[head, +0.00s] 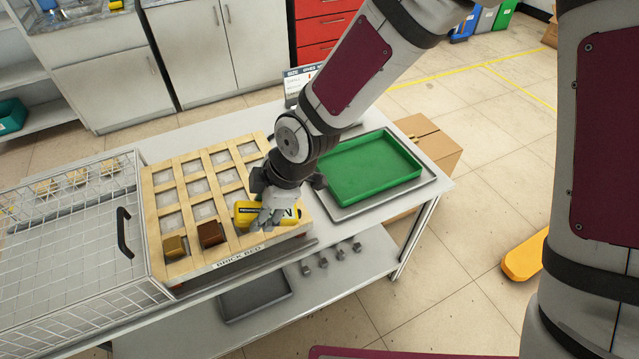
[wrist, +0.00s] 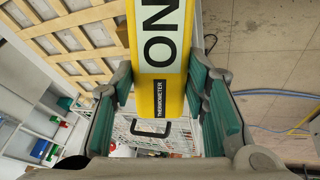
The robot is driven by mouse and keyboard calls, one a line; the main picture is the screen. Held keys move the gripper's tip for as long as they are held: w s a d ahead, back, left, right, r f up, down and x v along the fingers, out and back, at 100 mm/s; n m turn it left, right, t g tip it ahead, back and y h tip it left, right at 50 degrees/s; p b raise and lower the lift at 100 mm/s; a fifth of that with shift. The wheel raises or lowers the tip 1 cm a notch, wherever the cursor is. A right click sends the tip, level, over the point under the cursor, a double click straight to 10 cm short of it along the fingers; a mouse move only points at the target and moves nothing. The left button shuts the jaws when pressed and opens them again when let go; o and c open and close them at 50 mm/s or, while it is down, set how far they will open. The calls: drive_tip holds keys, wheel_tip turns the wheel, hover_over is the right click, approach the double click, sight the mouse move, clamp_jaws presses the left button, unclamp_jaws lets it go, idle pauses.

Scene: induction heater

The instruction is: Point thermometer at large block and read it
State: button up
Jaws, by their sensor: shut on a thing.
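My gripper (head: 270,208) is shut on the yellow thermometer (head: 246,212), above the right front part of the brick bed. In the wrist view the thermometer (wrist: 160,98) lies between the teal finger pads and shows a pale panel reading "ON" and a "THERMOMETER" label. No temperature figure is legible. Two blocks sit on the bed left of the gripper: a golden-brown block (head: 174,247) and a dark brown block (head: 210,233). The dark one looks slightly bigger, but I cannot tell surely which is the large block. Where the thermometer's nose points is unclear.
The wooden-grid brick bed (head: 167,213) stands on a grey table, with a wire cage (head: 70,255) with a black handle at its left. A green tray (head: 368,170) lies to the right. Several small metal pieces (head: 331,257) rest on the lower shelf. A cardboard box (head: 432,145) stands behind.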

drive_tip(key=s+a+n+g+y, duration=0.1)
drive_tip(key=s+a+n+g, duration=0.3)
drive_tip(key=s+a+n, duration=0.3)
drive_tip(key=s+a, duration=0.3)
drive_tip(key=a, duration=0.2)
drive_tip(key=shift+s+n, duration=0.3)
drive_tip(key=shift+n, duration=0.1)
